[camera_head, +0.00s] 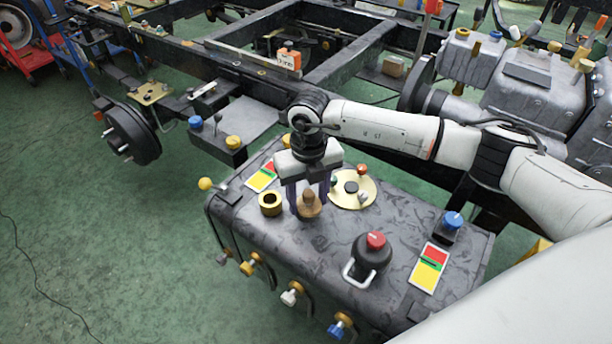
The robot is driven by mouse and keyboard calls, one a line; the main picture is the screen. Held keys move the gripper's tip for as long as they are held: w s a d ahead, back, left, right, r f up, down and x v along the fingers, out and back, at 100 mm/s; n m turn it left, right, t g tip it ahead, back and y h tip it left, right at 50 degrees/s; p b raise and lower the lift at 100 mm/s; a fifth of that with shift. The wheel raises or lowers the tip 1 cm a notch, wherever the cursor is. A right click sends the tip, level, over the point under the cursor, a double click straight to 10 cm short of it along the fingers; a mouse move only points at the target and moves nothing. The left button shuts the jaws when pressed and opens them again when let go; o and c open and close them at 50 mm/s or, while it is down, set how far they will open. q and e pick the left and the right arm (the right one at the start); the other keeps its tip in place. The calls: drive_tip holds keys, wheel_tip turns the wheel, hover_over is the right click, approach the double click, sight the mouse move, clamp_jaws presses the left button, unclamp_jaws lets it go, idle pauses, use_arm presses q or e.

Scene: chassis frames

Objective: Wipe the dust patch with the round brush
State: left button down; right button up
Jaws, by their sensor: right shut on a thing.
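My right gripper (307,190) points down over the grey box-shaped tank top (320,258), left of its middle. Its purple-dark fingers are shut on a small brown rounded thing with a knob-like top, which looks like the round brush (309,205). The brush is at or just above the tank top; contact is hard to tell. The gripper partly hides it. I cannot clearly pick out the dust patch; the tank top has mottled darker marks all over. My left gripper is not in view.
A brass ring (270,204) stands just left of the brush. A gold disc with small knobs (368,186) lies just right. A black red-capped part (372,254), a red-yellow card (429,268) and a blue-capped part (451,226) stand further right. Valves line the front edge.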

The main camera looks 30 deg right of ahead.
sight(309, 193)
drive_tip(key=shift+s+r+p, duration=0.15)
drive_tip(key=shift+r+p, duration=0.35)
drive_tip(key=shift+r, duration=0.4)
wheel_tip(309, 193, up, 2)
drive_tip(key=shift+r+p, duration=0.15)
drive_tip(key=shift+p, duration=0.7)
drive_tip(key=shift+r, duration=0.4)
drive_tip(key=shift+r+p, duration=0.25)
drive_tip(key=shift+p, duration=0.2)
drive_tip(key=shift+r, duration=0.1)
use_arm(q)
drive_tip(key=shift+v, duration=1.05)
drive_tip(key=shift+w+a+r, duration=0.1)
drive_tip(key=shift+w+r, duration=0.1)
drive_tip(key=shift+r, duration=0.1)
